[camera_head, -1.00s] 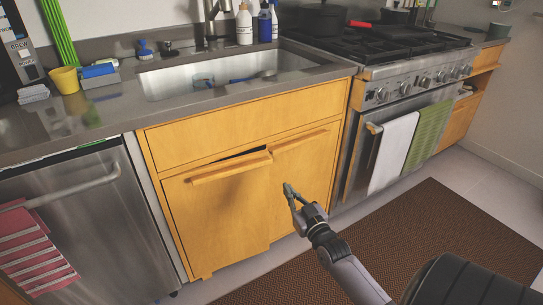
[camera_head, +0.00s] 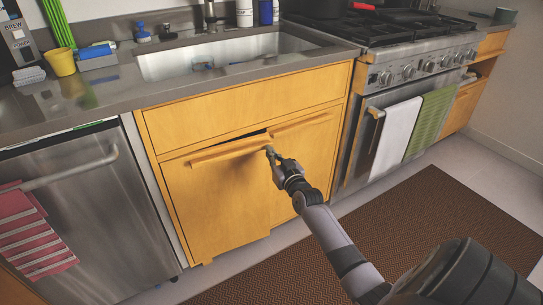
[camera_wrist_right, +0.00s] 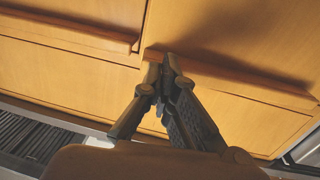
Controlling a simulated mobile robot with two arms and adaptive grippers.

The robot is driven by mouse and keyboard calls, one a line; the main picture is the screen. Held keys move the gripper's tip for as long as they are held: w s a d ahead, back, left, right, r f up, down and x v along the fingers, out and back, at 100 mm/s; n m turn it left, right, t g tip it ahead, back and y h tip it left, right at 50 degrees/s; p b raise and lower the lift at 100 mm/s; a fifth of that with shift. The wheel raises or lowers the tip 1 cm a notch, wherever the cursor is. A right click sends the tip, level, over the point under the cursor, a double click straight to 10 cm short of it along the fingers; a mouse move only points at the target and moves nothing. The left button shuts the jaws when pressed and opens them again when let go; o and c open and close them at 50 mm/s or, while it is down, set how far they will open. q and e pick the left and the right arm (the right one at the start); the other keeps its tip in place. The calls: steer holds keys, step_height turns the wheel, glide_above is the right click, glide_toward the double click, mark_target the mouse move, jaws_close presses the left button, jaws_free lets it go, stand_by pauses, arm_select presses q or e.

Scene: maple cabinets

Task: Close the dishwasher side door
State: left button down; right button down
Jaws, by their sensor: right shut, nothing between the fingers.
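The wooden cabinet door beside the dishwasher (camera_head: 225,205) stands slightly ajar under the sink. A dark gap shows above its top edge. Its long wooden handle (camera_head: 225,155) runs along the top. My right gripper (camera_head: 271,152) is shut and empty, with its fingertips at the right end of this handle. In the right wrist view, the shut fingertips (camera_wrist_right: 167,64) are close to one end of a wooden handle (camera_wrist_right: 235,77); I cannot tell whether they touch it. The stainless dishwasher (camera_head: 105,200) is left of the door, its front upright. My left gripper is not in view.
The neighbouring cabinet door (camera_head: 311,150) looks flush. The stove (camera_head: 400,115), with hanging towels, is to the right. A red striped towel (camera_head: 30,235) hangs on the dishwasher handle. A brown mat (camera_head: 390,235) covers the floor in front. The counter and sink are above.

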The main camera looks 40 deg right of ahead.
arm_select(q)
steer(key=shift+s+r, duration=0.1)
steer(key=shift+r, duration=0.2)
arm_select(e)
steer(key=shift+w, duration=0.3)
steer(key=x, duration=0.1)
steer(key=b+x, duration=0.1)
steer(key=x, duration=0.1)
steer(key=shift+s+d, duration=0.1)
steer(key=shift+d, duration=0.15)
steer(key=shift+w, duration=0.3)
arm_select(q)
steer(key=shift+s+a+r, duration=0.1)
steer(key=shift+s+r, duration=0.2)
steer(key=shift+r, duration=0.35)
arm_select(e)
steer(key=shift+s, duration=0.1)
